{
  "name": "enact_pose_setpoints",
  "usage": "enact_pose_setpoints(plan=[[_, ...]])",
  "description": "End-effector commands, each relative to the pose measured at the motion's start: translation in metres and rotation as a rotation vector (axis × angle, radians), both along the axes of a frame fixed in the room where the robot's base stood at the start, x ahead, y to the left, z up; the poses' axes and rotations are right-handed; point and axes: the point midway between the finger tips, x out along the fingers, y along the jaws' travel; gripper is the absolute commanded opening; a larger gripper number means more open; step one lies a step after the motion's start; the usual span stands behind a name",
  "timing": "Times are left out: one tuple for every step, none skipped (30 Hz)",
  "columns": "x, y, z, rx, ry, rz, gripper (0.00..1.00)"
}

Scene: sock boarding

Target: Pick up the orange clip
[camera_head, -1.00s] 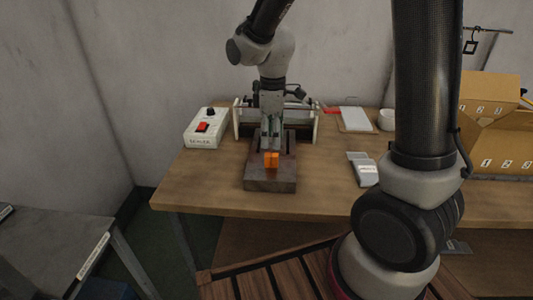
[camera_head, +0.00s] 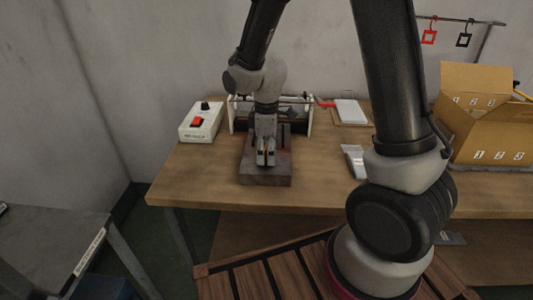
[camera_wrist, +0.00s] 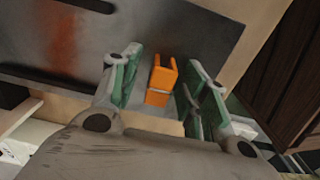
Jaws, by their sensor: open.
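The orange clip (camera_wrist: 161,80) shows in the wrist view, at the edge of the dark metal block, between the two fingers of my gripper (camera_wrist: 165,88). The fingers are open, with a gap on each side of the clip. In the head view my gripper (camera_head: 265,160) is low over the dark block (camera_head: 266,181) on the table, and it hides nearly all of the clip there.
The wooden table (camera_head: 215,195) carries a white sealer box (camera_head: 201,124) at left and a frame with white side plates (camera_head: 309,118) behind the block. A cardboard box (camera_head: 487,125) stands at right. A grey packet (camera_head: 353,161) lies right of the block. The front left tabletop is clear.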

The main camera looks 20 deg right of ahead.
Motion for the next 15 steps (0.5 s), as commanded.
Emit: enact_pose_setpoints(plan=[[0.0000,0.0000,0.0001,0.000,0.000,0.000,0.45],[0.0000,0.0000,0.0002,0.000,0.000,0.000,0.43],[0.0000,0.0000,0.0002,0.000,0.000,0.000,0.36],[0.0001,0.0000,0.0002,0.000,0.000,0.000,0.30],[0.0001,0.0000,0.0003,0.000,0.000,0.000,0.25],[0.0001,0.0000,0.0003,0.000,0.000,0.000,0.17],[0.0001,0.0000,0.0003,0.000,0.000,0.000,0.12],[0.0001,0.0000,0.0003,0.000,0.000,0.000,0.09],[0.0001,0.0001,0.0004,0.000,0.000,0.000,0.09],[0.0001,0.0001,0.0004,0.000,0.000,0.000,0.09],[0.0001,0.0001,0.0004,0.000,0.000,0.000,0.09],[0.0001,0.0001,0.0004,0.000,0.000,0.000,0.09],[0.0001,0.0001,0.0004,0.000,0.000,0.000,0.09],[0.0001,0.0001,0.0004,0.000,0.000,0.000,0.09],[0.0001,0.0001,0.0004,0.000,0.000,0.000,0.09]])
